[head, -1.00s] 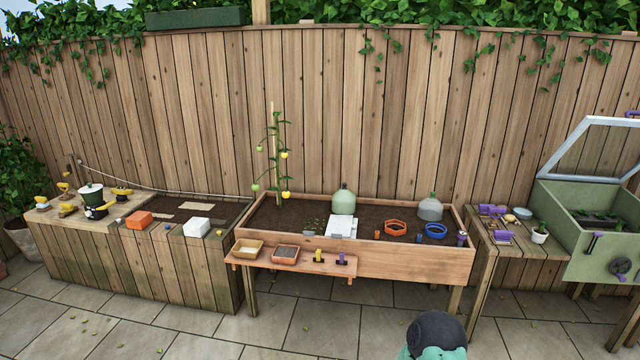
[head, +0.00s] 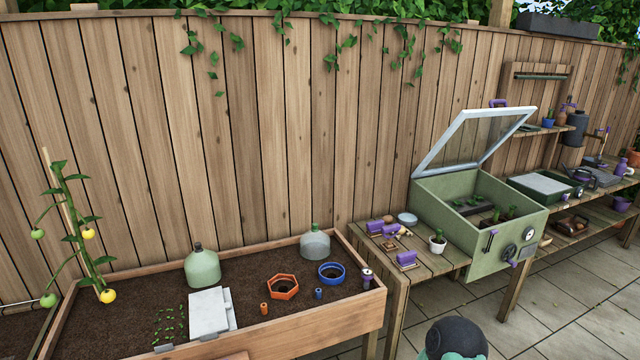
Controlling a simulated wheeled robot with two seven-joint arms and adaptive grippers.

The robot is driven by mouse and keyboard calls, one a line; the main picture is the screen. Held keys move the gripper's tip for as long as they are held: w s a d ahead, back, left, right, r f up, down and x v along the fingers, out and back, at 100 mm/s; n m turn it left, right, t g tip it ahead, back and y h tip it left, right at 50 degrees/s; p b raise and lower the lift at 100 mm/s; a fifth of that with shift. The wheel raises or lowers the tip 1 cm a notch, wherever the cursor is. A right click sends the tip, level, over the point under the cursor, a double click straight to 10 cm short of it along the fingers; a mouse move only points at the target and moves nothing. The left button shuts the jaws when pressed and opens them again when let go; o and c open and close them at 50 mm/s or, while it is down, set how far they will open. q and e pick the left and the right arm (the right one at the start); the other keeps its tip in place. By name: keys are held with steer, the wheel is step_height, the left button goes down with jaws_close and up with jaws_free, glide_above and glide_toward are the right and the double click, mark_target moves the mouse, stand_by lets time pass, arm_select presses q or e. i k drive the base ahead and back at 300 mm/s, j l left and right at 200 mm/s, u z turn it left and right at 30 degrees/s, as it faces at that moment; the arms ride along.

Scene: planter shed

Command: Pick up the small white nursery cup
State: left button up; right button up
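A small white cup (head: 437,245) with a green seedling in it stands upright near the right end of the small wooden table (head: 370,239), close to the green cold frame. A dark rounded part with teal beneath it shows at the bottom edge, and I cannot tell what it belongs to. Neither of my grippers is in view.
The cold frame (head: 484,263) has its lid propped open. Purple-handled tools (head: 383,229) and a pale dish (head: 407,218) share the cup's table. The raised soil bed (head: 258,258) stands to the left. Paved floor (head: 575,318) is clear at the lower right.

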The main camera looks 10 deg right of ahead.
mark_target(436, 249)
steer(key=i+l+z, duration=0.15)
steer(key=i+z, duration=0.7)
steer(key=i+l+u, duration=0.15)
steer(key=l, duration=0.25)
steer(key=i+l+u, duration=0.15)
steer(key=i+l, duration=0.2)
steer(key=i+l+u, duration=0.2)
steer(key=l, duration=0.3)
